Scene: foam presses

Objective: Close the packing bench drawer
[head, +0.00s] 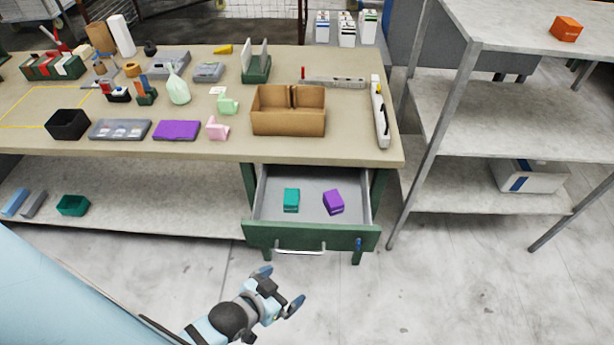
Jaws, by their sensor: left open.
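The packing bench drawer (312,238) is pulled out below the right part of the packing bench (225,151). It has a green front with a pale bar handle (300,252). Inside lie a teal block (291,200) and a purple block (333,202), apart from each other. My left gripper (281,294) is in front of and below the drawer front, a little left of the handle in the picture. It is open, empty and apart from the handle. My right gripper is not in view.
An open cardboard box (288,122) stands on the bench above the drawer, among several other items. A grey shelf rack (437,135) stands to the right, close to the bench. The floor (420,295) in front of the drawer is clear.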

